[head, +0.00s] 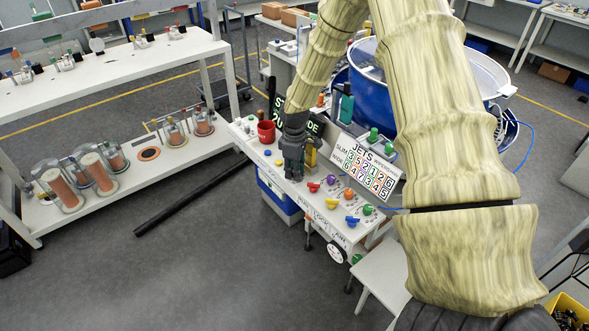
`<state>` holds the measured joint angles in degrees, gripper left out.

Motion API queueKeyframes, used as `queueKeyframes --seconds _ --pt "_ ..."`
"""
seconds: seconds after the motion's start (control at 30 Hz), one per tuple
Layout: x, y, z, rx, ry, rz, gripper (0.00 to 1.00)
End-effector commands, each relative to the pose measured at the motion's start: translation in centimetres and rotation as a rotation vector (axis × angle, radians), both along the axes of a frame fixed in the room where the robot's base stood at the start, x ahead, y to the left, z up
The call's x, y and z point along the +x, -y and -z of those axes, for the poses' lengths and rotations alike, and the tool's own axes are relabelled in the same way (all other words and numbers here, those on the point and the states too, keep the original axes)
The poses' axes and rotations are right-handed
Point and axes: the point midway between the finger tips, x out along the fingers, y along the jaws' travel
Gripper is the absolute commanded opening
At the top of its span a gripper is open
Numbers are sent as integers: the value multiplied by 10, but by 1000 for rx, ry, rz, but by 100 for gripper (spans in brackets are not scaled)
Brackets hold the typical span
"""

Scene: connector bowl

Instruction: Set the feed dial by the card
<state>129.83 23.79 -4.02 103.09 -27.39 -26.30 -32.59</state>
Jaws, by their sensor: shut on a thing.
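My gripper (293,163) points down over the left part of a narrow white control bench and is shut. What it grips, apparently a dial, is hidden behind its fingers, so I cannot read its setting. Right of it on the bench top are a red dial (313,187), a blue dial (351,220), an orange dial (348,194) and a green dial (367,209). A white card (362,170) headed JETS, with coloured numbers, stands tilted behind them. A dark sign with light letters (313,123) stands behind my gripper, which partly covers it.
A red cup (266,131) stands on the bench left of my gripper. A teal bottle (346,103) stands behind. A large blue bowl (369,93) is partly hidden by my arm. A white shelf (120,69) with spools stands left. The floor between is mostly clear, with a black bar (190,196).

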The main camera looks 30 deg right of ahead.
Motion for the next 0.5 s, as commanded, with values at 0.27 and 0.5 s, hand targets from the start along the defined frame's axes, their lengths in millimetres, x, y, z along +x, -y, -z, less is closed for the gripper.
queueKeyframes --seconds 0.27,0.5 --pt "1 1 -1 0 3 -155 0" --pt "1 1 -1 -1 2 -218 0"
